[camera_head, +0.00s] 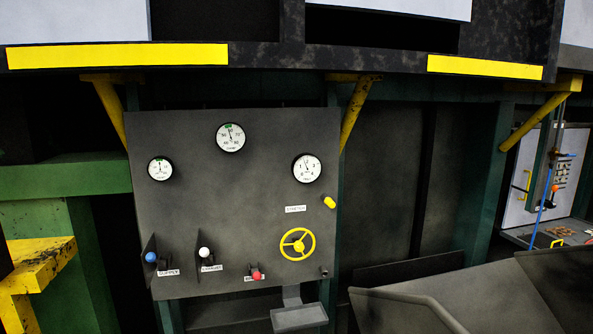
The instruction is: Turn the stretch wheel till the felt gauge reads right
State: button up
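The yellow three-spoked handwheel (297,244) sits at the lower right of a dark grey panel (215,205). A small white label (295,208) above it seems to read STRETCH. Three round white gauges are on the panel: a left gauge (160,168), a top gauge (230,137) and a right gauge (307,168) above the wheel. The needle readings are unclear. My gripper is not in view.
Blue (151,257), white (204,252) and red (256,275) knobs line the panel's lower edge. A yellow knob (329,202) is above the wheel. A small grey tray (299,317) juts out below. Sloping grey plates (480,295) fill the lower right. A yellow step (38,265) stands at left.

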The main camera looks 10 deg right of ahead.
aim_at(299, 246)
jog(key=i+j, duration=0.7)
jog(key=i+l+z, duration=0.05)
